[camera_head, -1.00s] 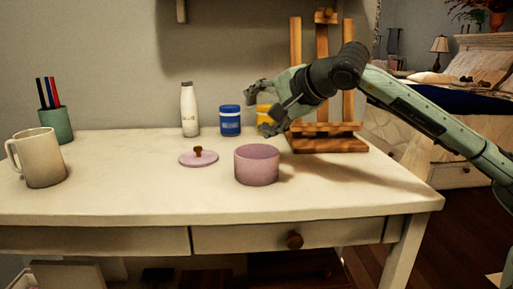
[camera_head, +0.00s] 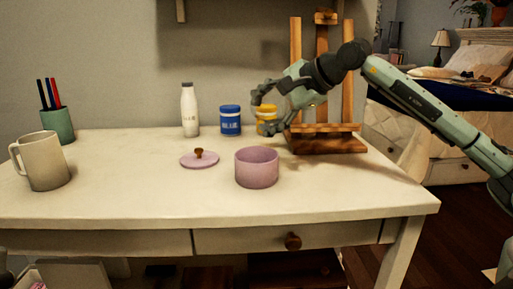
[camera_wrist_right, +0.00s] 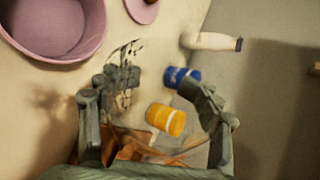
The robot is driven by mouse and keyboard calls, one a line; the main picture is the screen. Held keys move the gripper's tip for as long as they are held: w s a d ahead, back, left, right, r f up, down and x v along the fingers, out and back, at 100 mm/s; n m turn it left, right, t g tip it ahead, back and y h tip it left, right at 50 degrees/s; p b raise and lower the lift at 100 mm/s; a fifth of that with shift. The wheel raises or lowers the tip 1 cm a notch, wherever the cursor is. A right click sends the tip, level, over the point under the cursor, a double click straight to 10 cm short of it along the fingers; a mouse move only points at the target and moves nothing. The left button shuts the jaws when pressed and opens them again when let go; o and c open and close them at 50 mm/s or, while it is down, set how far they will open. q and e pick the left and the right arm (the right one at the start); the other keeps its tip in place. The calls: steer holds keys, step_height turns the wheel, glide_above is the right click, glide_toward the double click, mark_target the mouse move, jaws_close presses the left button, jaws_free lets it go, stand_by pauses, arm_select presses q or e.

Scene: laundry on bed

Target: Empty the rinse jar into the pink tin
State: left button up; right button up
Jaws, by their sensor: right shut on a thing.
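The pink tin (camera_head: 257,168) stands open and upright near the middle of the desk. It also shows at the upper left in the right wrist view (camera_wrist_right: 55,25). Its pink lid (camera_head: 199,160) lies beside it, to the left. My right gripper (camera_head: 262,103) is behind the tin, in front of the yellow jar. In the right wrist view its fingers (camera_wrist_right: 148,97) are around a clear glass thing, seemingly the rinse jar (camera_wrist_right: 124,74), which shows mostly as dark reflections. Its outline, tilt and contents are hard to make out.
A blue jar (camera_head: 230,121), a yellow jar (camera_head: 266,116) and a white bottle (camera_head: 190,110) stand at the back. A wooden easel (camera_head: 325,143) stands behind my right gripper. A mug (camera_head: 43,161) and a pen cup (camera_head: 57,124) are at the left. The desk's front is clear.

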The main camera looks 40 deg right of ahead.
steer(key=shift+a+r+m+g+y+p, duration=0.1)
steer(key=shift+r+m+g+y+p, duration=0.35)
steer(key=shift+m+y+p, duration=0.4)
steer(key=shift+m+g+y, duration=0.25)
steer(key=shift+y, duration=0.2)
steer(key=shift+m+y+p, duration=0.3)
steer(key=shift+y+p, duration=0.1)
steer(key=shift+p, duration=0.15)
steer(key=f+y, duration=0.1)
steer(key=d+f+m+g+y, duration=0.1)
steer(key=f, duration=0.1)
steer(key=w+d+f+m+y, duration=0.1)
steer(key=shift+f+g+b, duration=0.2)
steer(key=shift+g+b, duration=0.1)
steer(key=shift+w+d+f+m+y, duration=0.15)
steer(key=shift+m+y, duration=0.15)
steer(key=shift+m, duration=0.1)
steer(key=shift+w+d+p, duration=0.1)
steer(key=shift+p, duration=0.35)
arm_select(q)
steer(key=w+d+f+g+y, duration=0.1)
steer(key=w+d+f+g, duration=0.1)
steer(key=w+f+g, duration=0.2)
steer(key=shift+w+d+f+g, duration=0.25)
steer(key=shift+d+f+g, duration=0.15)
steer(key=shift+f+g, duration=1.1)
arm_select(e)
steer(key=shift+d+f+m+y, duration=0.15)
steer(key=shift+f+m+y, duration=0.05)
steer(key=shift+m+y, duration=0.35)
